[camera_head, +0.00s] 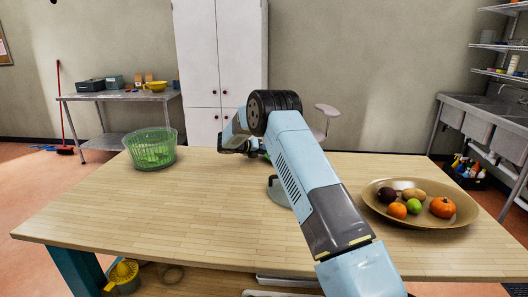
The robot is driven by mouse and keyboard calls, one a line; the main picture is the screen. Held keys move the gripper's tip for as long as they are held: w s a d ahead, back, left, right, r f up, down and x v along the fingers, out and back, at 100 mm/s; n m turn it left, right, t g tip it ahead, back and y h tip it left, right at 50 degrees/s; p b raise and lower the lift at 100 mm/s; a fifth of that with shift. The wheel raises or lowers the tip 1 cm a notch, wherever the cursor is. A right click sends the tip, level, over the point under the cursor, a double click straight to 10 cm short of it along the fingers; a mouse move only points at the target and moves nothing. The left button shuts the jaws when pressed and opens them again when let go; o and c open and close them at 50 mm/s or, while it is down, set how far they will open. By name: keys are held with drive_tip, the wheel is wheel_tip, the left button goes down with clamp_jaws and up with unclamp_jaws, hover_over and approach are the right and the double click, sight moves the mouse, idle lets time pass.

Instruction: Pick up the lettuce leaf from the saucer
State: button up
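My arm reaches over the wooden table, and my gripper (246,148) is at its far end, low over the back part of the table. Its fingers are small and partly hidden by my arm, so I cannot tell if they are open or shut. A small patch of green shows beside the gripper; I cannot tell if it is the lettuce leaf. A grey rounded shape (276,190), possibly the saucer, shows at the left edge of my arm, which hides the rest of it. No leaf is clearly visible on it.
A green basket (150,149) with green contents stands at the table's back left. A wide tan bowl (453,216) of fruit and vegetables stands at the right. The left front and middle of the table (170,215) are clear. White cabinets (200,60) stand behind.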

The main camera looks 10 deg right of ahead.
drive_tip(key=shift+o, duration=0.9)
drive_tip(key=shift+r, duration=0.15)
drive_tip(key=v, duration=1.2)
drive_tip(key=shift+r, duration=0.1)
